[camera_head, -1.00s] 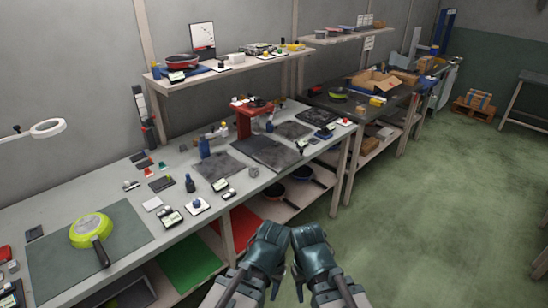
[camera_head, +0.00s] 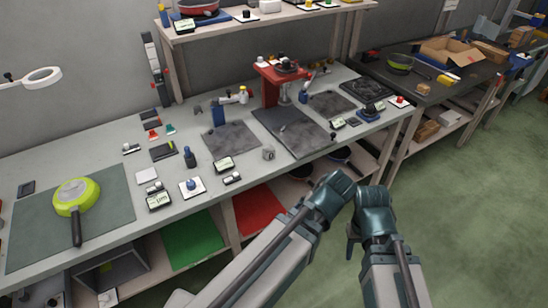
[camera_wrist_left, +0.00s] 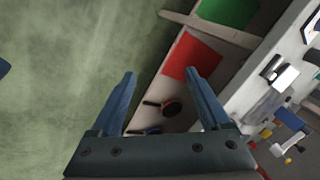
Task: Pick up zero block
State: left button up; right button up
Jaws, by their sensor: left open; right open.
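A small grey block with a dark round mark (camera_head: 268,154), which may be the zero block, stands near the front edge of the workbench (camera_head: 105,160). No label on it can be read. My left gripper (camera_head: 333,192) is in front of the bench, to the right of and nearer than the block. In the left wrist view the left gripper (camera_wrist_left: 160,76) has its two fingers spread with nothing between them, above floor and lower shelf. My right gripper (camera_head: 370,215) is beside it over the floor, apart from the block; its fingertips are mostly hidden.
A green pan (camera_head: 76,196) lies on a dark mat at the left. Dark plates (camera_head: 292,133) and small display boxes (camera_head: 224,164) lie around the block. A red stand (camera_head: 280,75) is behind. Red (camera_head: 258,208) and green (camera_head: 192,240) panels lie on the lower shelf.

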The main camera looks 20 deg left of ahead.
pick_arm(q)
jog(key=w+a+f+n+t+y+b, duration=0.4)
jog(key=w+a+f+n+y+b, duration=0.15)
jog(key=w+a+b, duration=0.3)
jog(key=w+a+r+n+t+y+b, duration=0.2)
jog(key=w+r+n+t+y+b, duration=0.2)
jog(key=w+b, duration=0.3)
jog(key=n+t+y+b, duration=0.1)
jog(key=b, duration=0.2)
jog(key=shift+r+n, duration=0.35)
pick_arm(e)
notch_tip(320, 180, down, 22)
jog(key=shift+r, duration=0.25)
pick_arm(q)
jog(key=shift+w+a, duration=0.15)
pick_arm(e)
jog(key=shift+a, duration=0.1)
